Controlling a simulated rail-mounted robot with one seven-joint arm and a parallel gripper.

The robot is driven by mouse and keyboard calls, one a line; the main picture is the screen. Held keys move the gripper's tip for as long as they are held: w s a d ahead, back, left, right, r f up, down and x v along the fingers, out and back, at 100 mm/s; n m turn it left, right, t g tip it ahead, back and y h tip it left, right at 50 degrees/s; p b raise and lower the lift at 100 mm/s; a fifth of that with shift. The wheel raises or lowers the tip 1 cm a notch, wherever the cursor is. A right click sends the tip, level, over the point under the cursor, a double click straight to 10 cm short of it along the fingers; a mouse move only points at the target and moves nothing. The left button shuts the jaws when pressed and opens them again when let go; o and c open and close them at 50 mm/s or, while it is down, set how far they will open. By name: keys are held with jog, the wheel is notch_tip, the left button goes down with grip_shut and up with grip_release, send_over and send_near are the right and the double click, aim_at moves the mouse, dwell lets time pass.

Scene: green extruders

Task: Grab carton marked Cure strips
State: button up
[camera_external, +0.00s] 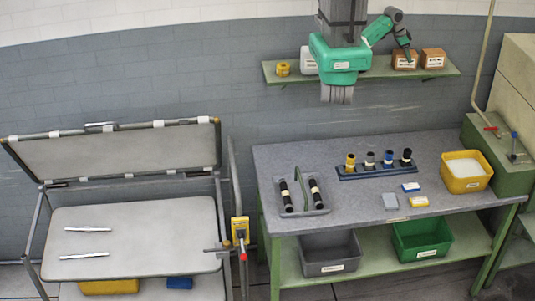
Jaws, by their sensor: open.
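Two brown cartons with white labels stand side by side at the right end of the green wall shelf: a left carton (401,62) and a right carton (433,59). The label print is too small to read, so I cannot tell which is marked Cure strips. My gripper (408,58) is small and dark in this view. It points down at the left carton and overlaps its upper part. I cannot tell whether it touches the carton or is in front of it. It is open.
The shelf (378,74) also holds a yellow roll (283,69) and a white container (309,61) partly behind my arm. Below stands a workbench (285,158) with a bottle rack (375,171), a grey caddy (303,211) and a yellow bin (466,182).

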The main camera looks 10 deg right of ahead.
jog(key=shift+f, duration=0.15)
dwell(0.3)
jog(key=c, duration=1.2)
jog(key=shift+b, duration=0.3)
notch_tip(320, 180, up, 5)
jog(key=p, duration=0.5)
jog(key=shift+f, duration=0.1)
jog(key=shift+s+a+r+p, duration=0.1)
jog(key=shift+s+a+p, duration=0.9)
jog(key=shift+a, duration=1.4)
jog(key=shift+s+a+r+p, duration=0.15)
jog(key=shift+s+a+p, duration=0.45)
jog(key=shift+s+a, duration=1.3)
jog(key=shift+s+a+r+p, duration=0.1)
jog(key=shift+s+a+p, duration=0.6)
jog(key=shift+a, duration=2.2)
